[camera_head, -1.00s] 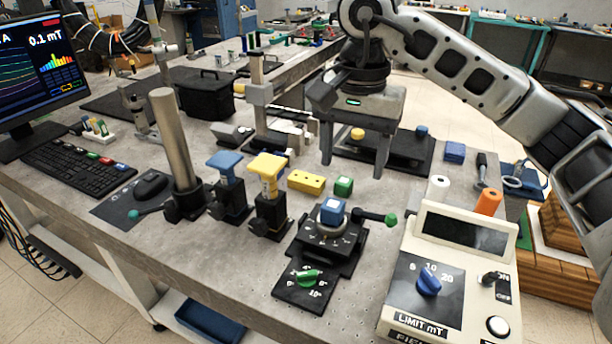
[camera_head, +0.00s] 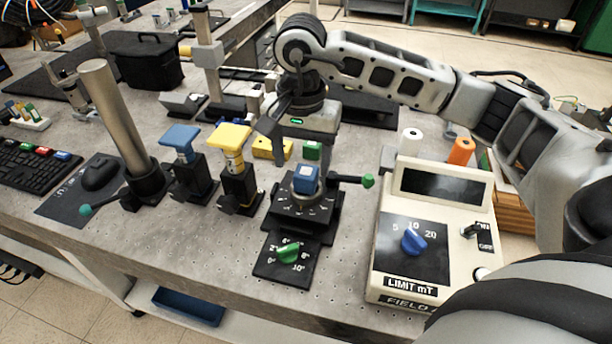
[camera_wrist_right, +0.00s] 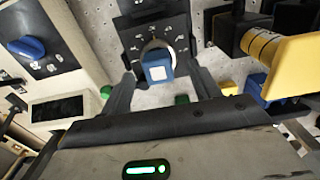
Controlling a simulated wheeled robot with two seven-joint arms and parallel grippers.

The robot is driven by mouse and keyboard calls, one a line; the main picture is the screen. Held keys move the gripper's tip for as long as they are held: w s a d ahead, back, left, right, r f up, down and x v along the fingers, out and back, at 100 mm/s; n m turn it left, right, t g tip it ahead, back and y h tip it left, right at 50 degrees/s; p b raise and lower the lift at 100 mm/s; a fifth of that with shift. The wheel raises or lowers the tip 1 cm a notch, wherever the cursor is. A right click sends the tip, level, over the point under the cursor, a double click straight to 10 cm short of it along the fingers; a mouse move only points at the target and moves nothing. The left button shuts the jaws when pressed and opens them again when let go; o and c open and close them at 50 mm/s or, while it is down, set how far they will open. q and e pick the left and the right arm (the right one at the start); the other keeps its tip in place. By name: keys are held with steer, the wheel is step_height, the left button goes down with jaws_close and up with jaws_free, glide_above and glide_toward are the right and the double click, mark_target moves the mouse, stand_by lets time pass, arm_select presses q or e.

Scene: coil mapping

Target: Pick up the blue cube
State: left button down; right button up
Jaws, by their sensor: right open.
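The blue cube (camera_head: 306,178) has a pale square on its face and sits on top of a black rotary stage (camera_head: 318,219) with a degree scale. It also shows in the right wrist view (camera_wrist_right: 157,68), near the middle. My right gripper (camera_head: 303,158) is open and empty, just behind and above the cube in the head view. In the right wrist view its two fingers (camera_wrist_right: 162,75) stand on either side of the cube, with gaps. Contact is not visible. My left gripper is not in view.
A green block (camera_head: 312,150) and a yellow block (camera_head: 270,148) lie close behind the stage. Yellow (camera_head: 231,138) and blue (camera_head: 180,140) topped posts stand left. A green-tipped handle (camera_head: 368,181) sticks out right, near the cream control box (camera_head: 435,278).

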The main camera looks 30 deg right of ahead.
mark_target(305, 174)
step_height(305, 174, down, 4)
steer(key=shift+s+d+f+p, duration=0.15)
steer(key=shift+f+p, duration=0.1)
steer(key=shift+p, duration=0.15)
steer(key=shift+c, duration=0.3)
steer(key=c, duration=1)
steer(key=shift+r, duration=0.1)
